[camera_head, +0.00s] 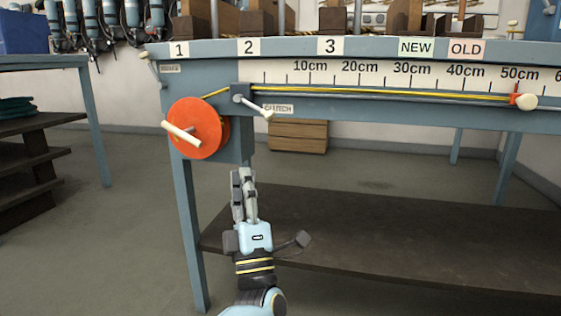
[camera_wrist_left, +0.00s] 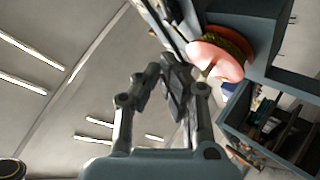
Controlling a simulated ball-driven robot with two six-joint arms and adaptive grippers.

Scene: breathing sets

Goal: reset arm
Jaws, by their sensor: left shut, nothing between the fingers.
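In the left wrist view the closed fingers (camera_wrist_left: 165,75) show beside the orange reel, apart from any held thing. The orange reel (camera_head: 207,128) with a pale crank handle (camera_head: 182,133) is mounted at the bench's left front. My right gripper does not show in either view.
A yellow cord (camera_head: 400,94) runs along the centimetre scale to a red marker (camera_head: 516,98) near 50cm. A small lever (camera_head: 254,107) labelled clutch sticks out above my gripper. A dark lower shelf (camera_head: 400,235) lies behind the arm. Open floor (camera_head: 110,240) lies to the left.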

